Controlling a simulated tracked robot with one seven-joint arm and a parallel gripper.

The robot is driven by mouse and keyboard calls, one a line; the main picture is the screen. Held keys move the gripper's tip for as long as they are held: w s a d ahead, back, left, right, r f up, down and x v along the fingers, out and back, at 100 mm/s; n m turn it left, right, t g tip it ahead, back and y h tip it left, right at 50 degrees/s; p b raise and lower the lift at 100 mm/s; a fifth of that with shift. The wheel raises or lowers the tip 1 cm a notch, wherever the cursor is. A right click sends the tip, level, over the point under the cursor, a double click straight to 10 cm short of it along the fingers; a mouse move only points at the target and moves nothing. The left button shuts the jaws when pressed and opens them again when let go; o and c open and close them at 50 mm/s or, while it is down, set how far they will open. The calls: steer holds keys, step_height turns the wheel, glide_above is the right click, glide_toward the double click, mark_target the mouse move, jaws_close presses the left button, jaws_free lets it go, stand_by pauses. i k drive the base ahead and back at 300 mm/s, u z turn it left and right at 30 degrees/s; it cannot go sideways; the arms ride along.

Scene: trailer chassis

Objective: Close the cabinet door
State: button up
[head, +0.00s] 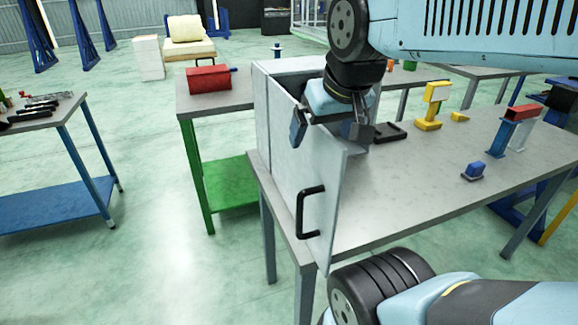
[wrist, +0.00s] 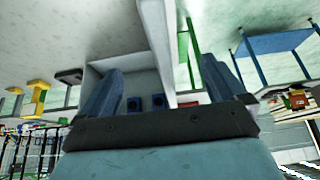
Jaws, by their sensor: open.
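The light grey cabinet (head: 290,65) stands on the grey workbench, partly hidden behind my arm. Its door (head: 325,230) stands open, swung out towards the camera, with a black bar handle (head: 301,212) low on its outer face. My gripper (head: 328,130) is open at the door's upper part, one finger on each side of the door. In the wrist view, the door (wrist: 155,40) runs between the spread fingers of my gripper (wrist: 160,80). Small blue objects (wrist: 145,103) show inside the cabinet. I cannot tell whether a finger touches the door.
The workbench (head: 410,190) carries a yellow part (head: 432,107), a black part (head: 390,132) and a blue part (head: 474,171) right of the door. A green-legged table with a red box (head: 209,79) stands behind left.

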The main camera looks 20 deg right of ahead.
mark_target(285, 171)
steer(key=u, duration=0.1)
steer(key=k, duration=2.3)
steer(key=z, duration=0.5)
steer(key=i, duration=1.5)
